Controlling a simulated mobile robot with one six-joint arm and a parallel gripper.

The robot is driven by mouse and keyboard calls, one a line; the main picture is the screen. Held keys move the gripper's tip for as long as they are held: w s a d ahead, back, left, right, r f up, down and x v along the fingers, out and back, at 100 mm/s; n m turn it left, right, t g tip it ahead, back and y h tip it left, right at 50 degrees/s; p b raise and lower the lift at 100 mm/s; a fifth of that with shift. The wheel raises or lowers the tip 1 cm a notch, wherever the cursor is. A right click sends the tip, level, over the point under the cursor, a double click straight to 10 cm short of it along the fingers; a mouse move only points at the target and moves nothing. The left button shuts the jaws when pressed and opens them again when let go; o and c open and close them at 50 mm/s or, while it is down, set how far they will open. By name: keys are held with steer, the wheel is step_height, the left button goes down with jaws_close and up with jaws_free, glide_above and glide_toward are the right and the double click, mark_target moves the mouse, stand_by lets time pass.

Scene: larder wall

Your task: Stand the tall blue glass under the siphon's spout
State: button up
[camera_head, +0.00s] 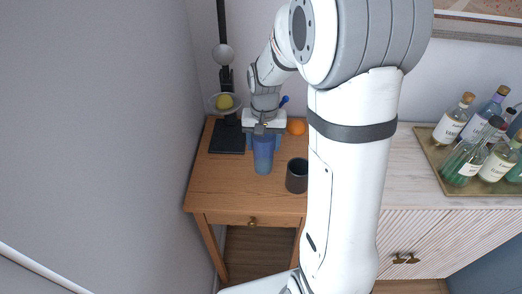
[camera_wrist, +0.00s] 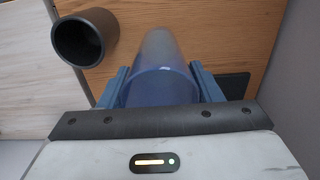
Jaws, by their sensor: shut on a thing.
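The tall blue glass (camera_head: 263,157) is upright at the wooden table, held between the two blue fingers of my gripper (camera_head: 264,138). In the wrist view it fills the space between the fingers (camera_wrist: 160,88), its rim towards the camera. I cannot tell whether its foot touches the table. I cannot make out a siphon or spout for certain. A black stand (camera_head: 227,138) with an upright column is left of the glass. A small blue knob (camera_head: 284,100) shows behind my gripper; what it belongs to is hidden.
A dark mug (camera_head: 297,177) stands right of the glass, near it. An orange (camera_head: 296,127) lies behind. A yellow fruit (camera_head: 224,101) sits in a dish on the stand. A tray (camera_head: 439,173) of bottles is far right. The table's front left is clear.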

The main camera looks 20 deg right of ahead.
steer(key=shift+s+f+p, duration=0.1)
steer(key=shift+f+p, duration=0.2)
steer(key=shift+f, duration=1.8)
steer(key=shift+f, duration=0.2)
steer(key=o, duration=1.5)
steer(key=shift+r, duration=0.1)
steer(key=shift+o, duration=0.2)
